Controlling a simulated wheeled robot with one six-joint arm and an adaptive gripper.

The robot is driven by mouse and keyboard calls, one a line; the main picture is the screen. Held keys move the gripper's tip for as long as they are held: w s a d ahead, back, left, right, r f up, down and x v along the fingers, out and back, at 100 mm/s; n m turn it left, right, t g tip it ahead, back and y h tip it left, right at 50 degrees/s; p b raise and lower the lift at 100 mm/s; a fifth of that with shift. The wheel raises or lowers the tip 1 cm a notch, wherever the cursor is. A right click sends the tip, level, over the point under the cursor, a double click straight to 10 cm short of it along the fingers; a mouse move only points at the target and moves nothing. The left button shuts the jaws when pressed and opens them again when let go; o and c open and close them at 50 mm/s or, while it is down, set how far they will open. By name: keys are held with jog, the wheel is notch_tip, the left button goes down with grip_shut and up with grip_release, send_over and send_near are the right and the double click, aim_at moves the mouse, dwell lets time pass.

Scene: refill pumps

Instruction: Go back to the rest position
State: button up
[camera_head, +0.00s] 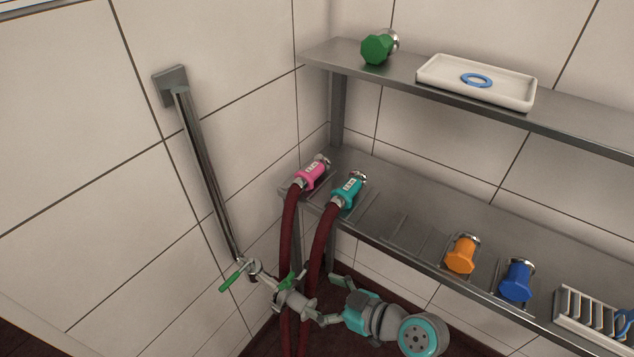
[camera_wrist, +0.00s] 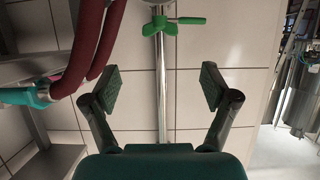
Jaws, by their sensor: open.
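My gripper (camera_head: 325,299) is at the bottom centre of the head view, its fingers pointing left toward the steel valve fitting (camera_head: 291,299) on the pipe. In the wrist view the gripper (camera_wrist: 157,88) has its two fingers wide apart with nothing held between them. The steel pipe (camera_wrist: 161,85) runs upright beyond the gap, with a green valve handle (camera_wrist: 165,25) above. In the head view one green handle (camera_head: 231,281) is left of the gripper.
Pink (camera_head: 312,175) and teal (camera_head: 348,190) hose couplings lie on the lower shelf; their dark red hoses (camera_head: 322,240) hang close to my gripper. Orange (camera_head: 462,255) and blue (camera_head: 516,281) caps stand further right. The upper shelf holds a green cap (camera_head: 376,49) and a white tray (camera_head: 445,85) with a blue ring (camera_head: 477,80).

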jog(key=s+d+f+m+t+h, duration=0.2)
jog(key=s+d+f+m+h, duration=0.25)
jog(key=s, duration=0.35)
jog(key=s+d+f+m+t+h, duration=0.25)
jog(key=s+d+f+m, duration=0.2)
jog(key=s, duration=0.25)
jog(key=s+d+r+t+h, duration=0.1)
jog(key=s+d+r, duration=0.2)
jog(key=s+r, duration=0.3)
jog(key=s+d+r+m+t+h, duration=0.1)
jog(key=s+r, duration=0.5)
jog(key=s, duration=0.6)
jog(key=shift+d+m+h, duration=0.3)
jog(key=shift+d+h, duration=0.5)
jog(key=shift+d, duration=0.25)
jog(key=shift+s, duration=0.1)
